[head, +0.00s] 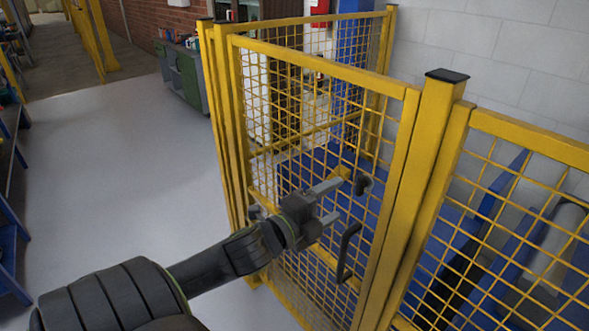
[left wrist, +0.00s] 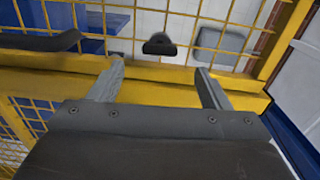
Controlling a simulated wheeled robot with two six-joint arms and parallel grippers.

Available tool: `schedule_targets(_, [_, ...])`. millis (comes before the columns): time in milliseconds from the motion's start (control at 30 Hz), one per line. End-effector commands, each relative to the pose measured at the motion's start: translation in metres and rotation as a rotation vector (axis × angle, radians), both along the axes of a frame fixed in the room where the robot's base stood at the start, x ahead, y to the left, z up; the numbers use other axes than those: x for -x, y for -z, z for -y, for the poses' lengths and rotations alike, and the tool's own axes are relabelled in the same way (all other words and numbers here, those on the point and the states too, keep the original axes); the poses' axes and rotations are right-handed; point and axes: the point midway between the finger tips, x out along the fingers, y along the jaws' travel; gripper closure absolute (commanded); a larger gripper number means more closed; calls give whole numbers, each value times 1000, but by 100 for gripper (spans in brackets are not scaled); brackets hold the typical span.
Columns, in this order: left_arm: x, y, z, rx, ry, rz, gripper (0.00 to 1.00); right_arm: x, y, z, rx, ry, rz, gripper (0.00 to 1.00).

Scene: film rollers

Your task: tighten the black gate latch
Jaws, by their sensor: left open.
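The black gate latch (head: 364,186) is a small dark knob on the yellow mesh gate (head: 318,70), near the gate's right upright. In the left wrist view the latch (left wrist: 159,44) shows end-on, just beyond the gap between my fingertips. My left gripper (head: 335,199) is open and empty, its two grey fingers pointing toward the gate. The fingers (left wrist: 160,68) also show in the left wrist view, apart on either side of the latch's line and not closed on it. My right gripper is not in view.
A black pull handle (head: 347,252) sits on the gate below the latch, close to my left gripper. A thick yellow post (head: 422,180) with a black cap stands right of the gate. Blue equipment (head: 330,175) lies behind the mesh. The grey floor (head: 120,170) at left is clear.

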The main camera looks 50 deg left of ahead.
Motion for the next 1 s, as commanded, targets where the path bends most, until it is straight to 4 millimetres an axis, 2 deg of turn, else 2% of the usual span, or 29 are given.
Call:
schedule_targets(200, [36,0,-3,-5,1,-4,29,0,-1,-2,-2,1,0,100])
schedule_targets(500, [74,-1,-5,-2,2,-3,29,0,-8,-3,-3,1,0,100])
schedule_targets(800, [94,-1,-7,0,2,1,29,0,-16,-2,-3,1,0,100])
schedule_targets(1000, [98,-1,-7,0,3,2,29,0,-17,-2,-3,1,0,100])
